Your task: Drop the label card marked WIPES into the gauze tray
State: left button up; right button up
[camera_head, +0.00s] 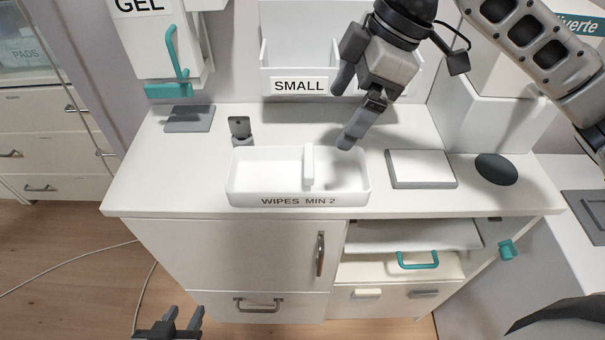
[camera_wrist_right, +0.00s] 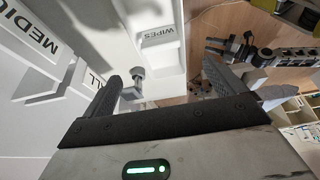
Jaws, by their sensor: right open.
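A white open tray (camera_head: 245,180) on the counter has a front label reading WIPES MIN 2. A white upright piece (camera_head: 308,165) stands inside it; I cannot tell if it is a divider. The word WIPES also shows on a white front (camera_wrist_right: 158,37) in the right wrist view. I see no separate WIPES card, and no tray marked gauze. My right gripper (camera_head: 345,112) is open and empty above the back right of the tray; its fingers also show in the wrist view (camera_wrist_right: 163,78). My left gripper (camera_head: 183,318) is low at the bottom edge, its fingers apart, in front of the cabinet.
A bin marked SMALL (camera_head: 298,84) stands behind the tray. A small grey stand (camera_head: 240,129) is behind it to the left. A white slab (camera_head: 420,167) and dark disc (camera_head: 496,168) lie to the right. A GEL dispenser (camera_head: 165,55) hangs at left. The left counter is mostly clear.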

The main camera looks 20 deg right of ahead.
jog(key=v, duration=0.6)
jog(key=shift+d+r, duration=0.2)
jog(key=shift+r, duration=0.15)
jog(key=shift+s+f, duration=0.1)
